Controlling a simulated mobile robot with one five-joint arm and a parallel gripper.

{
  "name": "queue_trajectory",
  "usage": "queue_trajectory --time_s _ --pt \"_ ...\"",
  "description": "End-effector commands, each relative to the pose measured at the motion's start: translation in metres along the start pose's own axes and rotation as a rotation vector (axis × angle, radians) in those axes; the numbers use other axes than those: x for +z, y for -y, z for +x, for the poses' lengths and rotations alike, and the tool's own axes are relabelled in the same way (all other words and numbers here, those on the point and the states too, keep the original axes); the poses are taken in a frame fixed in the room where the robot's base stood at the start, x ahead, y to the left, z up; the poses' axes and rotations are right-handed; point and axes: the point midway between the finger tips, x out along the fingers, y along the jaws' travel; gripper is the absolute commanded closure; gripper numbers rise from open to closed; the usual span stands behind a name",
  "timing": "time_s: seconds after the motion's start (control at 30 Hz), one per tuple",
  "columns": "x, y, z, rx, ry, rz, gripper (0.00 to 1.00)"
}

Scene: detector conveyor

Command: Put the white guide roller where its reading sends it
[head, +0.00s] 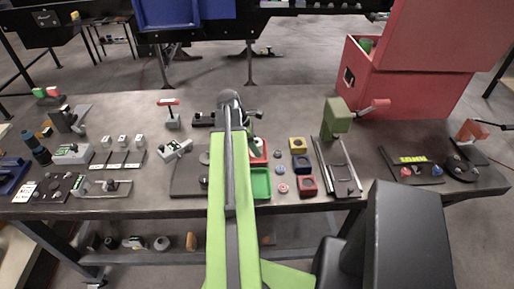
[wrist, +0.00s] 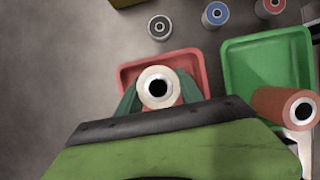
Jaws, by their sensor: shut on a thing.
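The white guide roller (wrist: 153,90) stands end-on to the wrist camera, showing a dark bore. My gripper (wrist: 160,98) is shut on it, with a green finger on either side. In the wrist view the roller appears over the red tray (wrist: 196,59); I cannot tell whether it touches the tray floor. The green tray (wrist: 237,53) lies just right of the red one. In the head view my arm partly hides the red tray (head: 264,154) and the green tray (head: 267,185).
A reddish-brown roller (wrist: 280,105) is close on the right in the wrist view. A grey roller (wrist: 160,27), a blue-ended one (wrist: 215,13) and a red-ended one (wrist: 271,7) stand beyond the trays.

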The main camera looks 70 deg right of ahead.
Motion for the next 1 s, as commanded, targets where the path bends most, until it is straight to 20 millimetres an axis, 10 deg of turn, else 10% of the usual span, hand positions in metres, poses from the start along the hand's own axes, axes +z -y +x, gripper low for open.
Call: queue_trajectory --time_s 0.03,0.07,0.2,0.63,1.0 --pt "-0.001 0.000 0.003 0.000 0.000 0.000 1.00" --pt "-0.001 0.000 0.002 0.000 0.000 0.000 0.54" --pt "0.001 0.000 0.002 -0.001 0.000 0.002 0.36" --pt "0.005 0.000 -0.004 -0.002 0.000 0.005 0.35" --pt "0.009 -0.001 -0.079 -0.002 0.000 0.004 0.35"
